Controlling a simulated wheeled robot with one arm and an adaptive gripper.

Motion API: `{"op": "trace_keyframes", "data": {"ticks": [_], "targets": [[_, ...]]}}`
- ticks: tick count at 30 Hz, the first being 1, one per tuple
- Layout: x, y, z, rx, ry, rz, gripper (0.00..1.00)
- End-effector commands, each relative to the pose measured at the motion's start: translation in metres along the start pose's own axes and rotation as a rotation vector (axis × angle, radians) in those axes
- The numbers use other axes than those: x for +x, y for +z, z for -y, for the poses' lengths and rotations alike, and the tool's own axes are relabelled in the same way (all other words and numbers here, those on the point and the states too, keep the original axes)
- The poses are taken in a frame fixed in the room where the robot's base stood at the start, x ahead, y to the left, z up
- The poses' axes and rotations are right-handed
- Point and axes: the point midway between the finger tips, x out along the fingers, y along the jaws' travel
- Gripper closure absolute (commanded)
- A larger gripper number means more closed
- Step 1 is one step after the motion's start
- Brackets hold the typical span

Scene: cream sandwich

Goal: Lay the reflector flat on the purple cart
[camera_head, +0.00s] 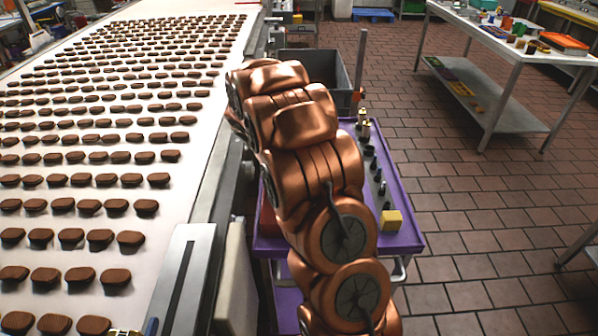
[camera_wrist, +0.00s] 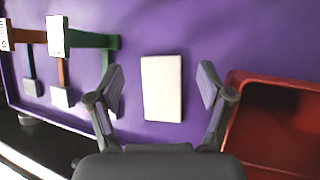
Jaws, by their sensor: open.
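The purple cart (camera_head: 408,236) stands beside the conveyor in the head view, partly hidden by my arm. Its purple top (camera_wrist: 215,35) fills most of the wrist view. A pale rectangular plate, which looks like the reflector (camera_wrist: 162,88), is on the cart top in the middle of the wrist view. My gripper (camera_wrist: 163,83) is open, with one finger to each side of the plate and a gap on both sides. The plate is not held. My gripper and the plate are hidden behind my arm in the head view.
A red bin (camera_wrist: 229,130) is close to the right finger. Several hand tools (camera_wrist: 62,70) lie at the left. A yellow block (camera_head: 391,220) and dark cylinders are on the cart's right side. The conveyor (camera_head: 190,225) carries rows of brown pieces. Tiled floor is free at right.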

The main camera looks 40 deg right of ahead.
Motion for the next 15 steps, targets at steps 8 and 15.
{"op": "trace_keyframes", "data": {"ticks": [8,15], "targets": [[-0.028,0.0,-0.001,0.0,0.005,-0.002,0.21],[-0.075,-0.001,-0.001,0.0,0.005,-0.003,0.21]]}}
